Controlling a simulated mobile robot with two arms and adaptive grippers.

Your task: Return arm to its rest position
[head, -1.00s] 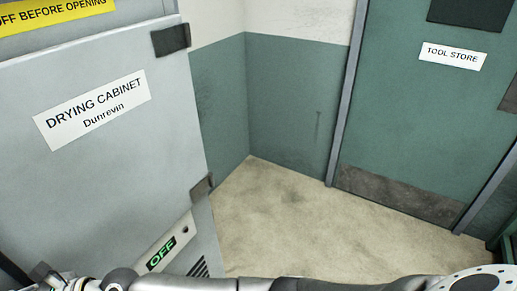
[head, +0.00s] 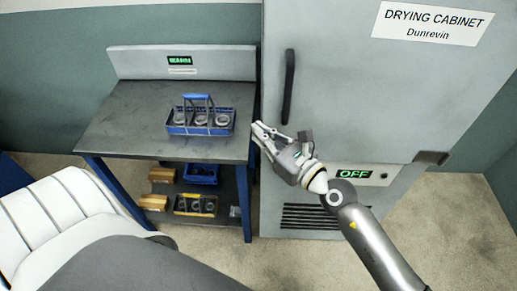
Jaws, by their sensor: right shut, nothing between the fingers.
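My right arm (head: 372,238) reaches in from the lower right of the head view. Its gripper (head: 262,131) is shut and empty, pointing left toward the right edge of the workbench. It appears in front of the drying cabinet (head: 345,100), below the dark vertical door handle (head: 288,86). The cabinet door is shut and its panel (head: 354,174) reads OFF in green. My left gripper is not in view.
A workbench (head: 125,125) stands left of the cabinet. A blue-handled carrier (head: 187,131) with several grey rings sits on it. Its lower shelf holds a blue bin (head: 203,174), a yellow-edged tray (head: 196,204) and small boxes (head: 153,202). Bare floor (head: 455,225) lies right of the cabinet.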

